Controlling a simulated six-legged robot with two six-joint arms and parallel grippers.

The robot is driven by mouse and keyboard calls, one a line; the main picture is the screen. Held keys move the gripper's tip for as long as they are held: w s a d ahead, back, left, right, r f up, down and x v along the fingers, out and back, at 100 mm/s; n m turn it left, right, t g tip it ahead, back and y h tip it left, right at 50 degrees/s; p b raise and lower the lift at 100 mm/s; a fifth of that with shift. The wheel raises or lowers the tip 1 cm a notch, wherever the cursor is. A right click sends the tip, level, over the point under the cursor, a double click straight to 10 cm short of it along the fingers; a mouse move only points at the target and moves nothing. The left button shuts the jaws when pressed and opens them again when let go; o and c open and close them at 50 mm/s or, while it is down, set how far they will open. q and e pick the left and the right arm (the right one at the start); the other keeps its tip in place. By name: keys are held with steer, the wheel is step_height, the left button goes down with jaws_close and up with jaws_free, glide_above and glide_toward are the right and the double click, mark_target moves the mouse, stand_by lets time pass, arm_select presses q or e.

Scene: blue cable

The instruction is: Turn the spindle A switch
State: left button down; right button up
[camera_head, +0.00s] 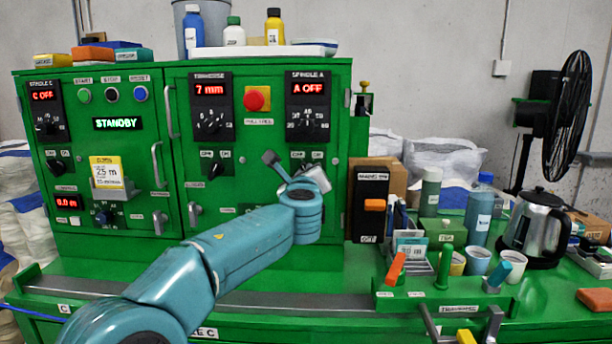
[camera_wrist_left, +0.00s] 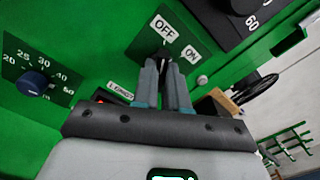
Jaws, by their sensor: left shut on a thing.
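The spindle A panel on the green cabinet has a display (camera_head: 310,89) reading "A OFF" and a round dial (camera_head: 307,122) below it. The small switch under the dial is mostly hidden by my left gripper (camera_head: 287,170) in the head view. In the left wrist view, the two grey fingers of my left gripper (camera_wrist_left: 164,58) are shut on the dark switch knob (camera_wrist_left: 164,49). The OFF label (camera_wrist_left: 163,29) is just above the fingertips and the ON label (camera_wrist_left: 192,53) to their right. The knob's exact angle is hidden between the fingers. My right gripper is not in view.
The traverse switch (camera_head: 215,169) and a red stop button (camera_head: 257,99) are left of my gripper. In the left wrist view a blue knob (camera_wrist_left: 33,83) is at the left. Bottles, cups and a kettle (camera_head: 537,225) stand on the bench at the right.

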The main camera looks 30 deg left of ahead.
arm_select(q)
steer(key=c, duration=1.3)
jaws_free()
steer(key=shift+o, duration=0.7)
steer(key=shift+w+f, duration=0.15)
steer(key=shift+w, duration=0.1)
steer(key=b+v, duration=0.4)
steer(key=v, duration=1.2)
steer(key=shift+s, duration=0.3)
